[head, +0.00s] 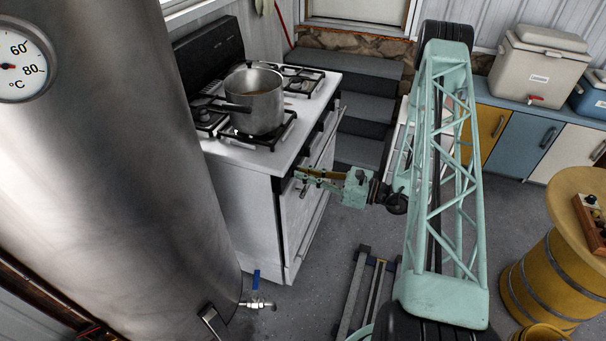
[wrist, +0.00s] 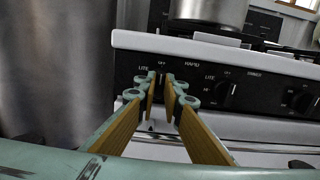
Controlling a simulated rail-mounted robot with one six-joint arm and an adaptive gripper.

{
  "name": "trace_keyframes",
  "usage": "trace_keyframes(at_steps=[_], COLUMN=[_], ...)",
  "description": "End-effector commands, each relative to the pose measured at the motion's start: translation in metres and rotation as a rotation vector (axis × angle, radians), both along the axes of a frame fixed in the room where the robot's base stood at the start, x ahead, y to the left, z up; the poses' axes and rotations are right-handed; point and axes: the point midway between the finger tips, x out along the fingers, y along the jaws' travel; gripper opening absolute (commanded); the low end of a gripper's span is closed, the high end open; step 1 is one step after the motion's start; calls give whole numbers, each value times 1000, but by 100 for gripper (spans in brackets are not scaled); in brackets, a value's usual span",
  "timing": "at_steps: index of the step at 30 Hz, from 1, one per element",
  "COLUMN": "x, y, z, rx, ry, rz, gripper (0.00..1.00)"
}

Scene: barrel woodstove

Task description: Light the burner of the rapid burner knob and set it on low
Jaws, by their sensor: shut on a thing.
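My gripper (head: 304,176) reaches from the right to the front control panel of the white stove (head: 255,185). In the wrist view its wooden-padded fingers (wrist: 162,88) close together on the leftmost knob, under the lettering "LITE", "OFF" and "RAPID" on the black panel (wrist: 185,72). The fingers hide most of that knob, so its pointer cannot be read. A steel pot (head: 254,105) with a dark handle stands on the front left burner grate (head: 283,128); its lower part also shows in the wrist view (wrist: 208,12). I see no flame under it.
Two more black knobs, a middle one (wrist: 226,91) and a right one (wrist: 302,102), sit further right on the panel. A large metal tank (head: 120,170) stands close on the left. A yellow barrel (head: 550,275) is at the right.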

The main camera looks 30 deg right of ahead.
Motion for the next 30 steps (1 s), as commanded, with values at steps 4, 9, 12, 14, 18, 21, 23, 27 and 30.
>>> trace_keyframes(at_steps=[4, 9, 12, 14, 18, 21, 23, 27, 30], x=[0, 0, 0, 0, 0, -1, -1, -1, -1], y=[0, 0, 0, 0, 0, 1, 1, 1, 1], z=[0, -1, -1, -1, -2, -2, -2, -3, -3], rx=[-7, -34, -63, -85, -147, -202, -237, -323, -386], ry=[-6, -28, -51, -69, -120, -164, -192, -262, -314], rz=[0, 0, 0, 0, 0, 0, 0, 0, 0], gripper=[0, 0, 0, 0, 0, 0, 0, 0, 0])
